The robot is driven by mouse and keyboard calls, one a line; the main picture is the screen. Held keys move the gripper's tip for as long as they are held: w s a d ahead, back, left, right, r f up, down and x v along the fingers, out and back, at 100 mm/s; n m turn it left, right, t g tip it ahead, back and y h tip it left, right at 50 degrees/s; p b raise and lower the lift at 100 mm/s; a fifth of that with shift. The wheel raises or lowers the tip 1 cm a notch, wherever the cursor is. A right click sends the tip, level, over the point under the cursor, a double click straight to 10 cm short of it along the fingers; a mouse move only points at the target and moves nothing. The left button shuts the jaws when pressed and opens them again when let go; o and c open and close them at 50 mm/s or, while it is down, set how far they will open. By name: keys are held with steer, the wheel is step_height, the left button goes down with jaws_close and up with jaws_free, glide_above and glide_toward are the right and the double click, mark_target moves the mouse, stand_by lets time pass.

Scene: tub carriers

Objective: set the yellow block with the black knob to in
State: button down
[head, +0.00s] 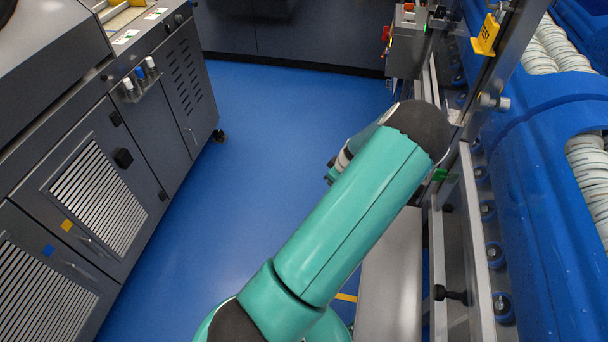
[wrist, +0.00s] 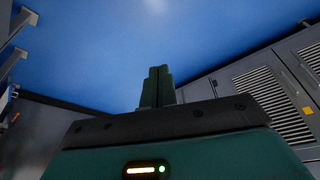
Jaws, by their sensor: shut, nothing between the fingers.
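I cannot make out a yellow block with a black knob for certain in either view. A black knob on a short stem (head: 450,295) sticks out by the metal rail at lower right in the head view, with no yellow block visible at it. My gripper shows in the wrist view (wrist: 157,86), its green fingers together and empty, with blue floor beyond them. In the head view my teal arm reaches up and right beside the rail, and its bent forearm largely hides the gripper.
Blue tubs (head: 550,120) with white rolls line the right side. Grey cabinets (head: 95,195) stand at left. A grey control box (head: 408,45) stands at the back. The blue floor (head: 270,130) between is clear.

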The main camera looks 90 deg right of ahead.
steer(key=s+a, duration=0.3)
steer(key=s, duration=1.1)
steer(key=shift+a, duration=0.15)
steer(key=shift+s, duration=0.1)
steer(key=shift+r, duration=0.1)
steer(key=v, duration=0.7)
steer(key=shift+r, duration=0.15)
steer(key=shift+s, duration=0.1)
